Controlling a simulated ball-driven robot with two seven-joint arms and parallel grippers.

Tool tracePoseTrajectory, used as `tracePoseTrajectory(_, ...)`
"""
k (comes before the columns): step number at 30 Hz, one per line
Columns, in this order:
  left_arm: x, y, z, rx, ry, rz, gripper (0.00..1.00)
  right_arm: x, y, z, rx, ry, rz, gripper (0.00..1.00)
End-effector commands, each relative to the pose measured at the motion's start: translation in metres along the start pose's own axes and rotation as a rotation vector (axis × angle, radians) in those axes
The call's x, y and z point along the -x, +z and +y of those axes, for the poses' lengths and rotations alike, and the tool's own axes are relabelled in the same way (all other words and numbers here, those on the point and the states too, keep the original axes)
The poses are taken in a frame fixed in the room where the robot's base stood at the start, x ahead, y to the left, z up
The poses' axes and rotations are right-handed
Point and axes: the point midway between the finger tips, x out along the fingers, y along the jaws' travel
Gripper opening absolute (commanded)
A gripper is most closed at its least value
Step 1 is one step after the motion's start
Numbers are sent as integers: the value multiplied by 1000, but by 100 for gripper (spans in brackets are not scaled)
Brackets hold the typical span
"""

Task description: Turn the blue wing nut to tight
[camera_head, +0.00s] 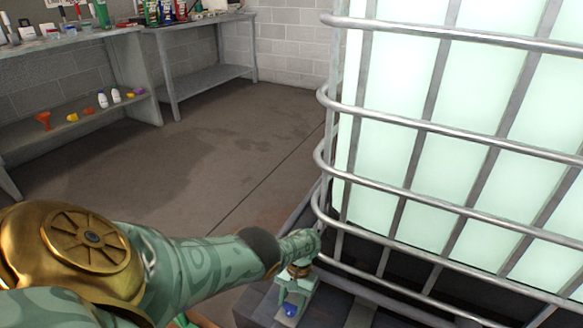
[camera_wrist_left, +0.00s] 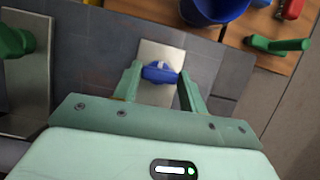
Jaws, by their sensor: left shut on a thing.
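The blue wing nut (camera_wrist_left: 160,73) sits over a pale metal plate (camera_wrist_left: 160,50) in the left wrist view. It also shows as a small blue spot at the bottom of the head view (camera_head: 290,310). My left gripper (camera_wrist_left: 160,78) has its two green fingers on either side of the nut and is shut on it. In the head view the left gripper (camera_head: 293,290) is at the bottom, low beside the caged tank. The nut's exact angle is hard to tell. My right gripper is in neither view.
A pale tank (camera_head: 470,130) in a metal bar cage (camera_head: 440,128) fills the right of the head view. Shelved workbenches (camera_head: 205,75) stand far back; floor between is clear. In the wrist view, a blue bucket (camera_wrist_left: 212,8) and a green-handled thing (camera_wrist_left: 275,45) are upper right.

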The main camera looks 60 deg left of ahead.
Motion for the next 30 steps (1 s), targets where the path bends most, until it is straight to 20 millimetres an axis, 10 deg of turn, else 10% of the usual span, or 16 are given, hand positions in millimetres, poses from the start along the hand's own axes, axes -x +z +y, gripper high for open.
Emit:
tracePoseTrajectory(19, 0, 0, 1, -49, -19, 1, 19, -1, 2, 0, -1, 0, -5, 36)
tracePoseTrajectory(20, 0, -1, 1, -49, -19, 1, 47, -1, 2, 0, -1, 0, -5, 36)
tracePoseTrajectory(22, 0, 0, 1, -48, -19, 1, 64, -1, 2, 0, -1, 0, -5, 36)
tracePoseTrajectory(30, 1, 0, 1, -47, -18, 1, 64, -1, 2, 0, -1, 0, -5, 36)
